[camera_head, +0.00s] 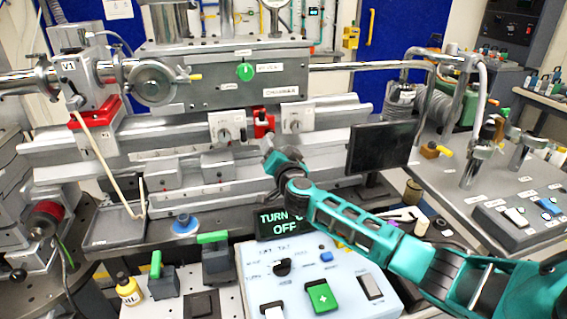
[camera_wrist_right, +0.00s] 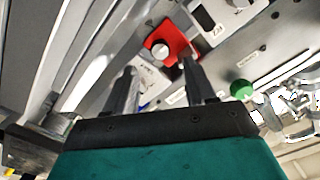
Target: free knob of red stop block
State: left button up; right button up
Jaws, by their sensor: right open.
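The red stop block (camera_head: 263,124) sits on the grey rail in the middle of the head view, between two pale blocks. In the right wrist view the red stop block (camera_wrist_right: 183,42) shows a round silver knob (camera_wrist_right: 160,50) on its face. My right gripper (camera_head: 268,148) is just below and in front of the block in the head view. In the right wrist view the open right gripper (camera_wrist_right: 159,70) has its two fingers spread apart, pointing toward the block, with the knob seen between them. Whether a finger touches the block I cannot tell. My left gripper is out of view.
Pale blocks (camera_head: 228,127) (camera_head: 297,117) flank the red block closely. A dark monitor (camera_head: 382,147) stands to the right of my gripper. A control box (camera_head: 320,285) with switches and a small display (camera_head: 283,223) is below my right arm. A green knob (camera_head: 245,71) is above.

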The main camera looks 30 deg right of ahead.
jog(key=v, duration=0.6)
jog(key=shift+s, duration=0.4)
jog(key=shift+a, duration=0.1)
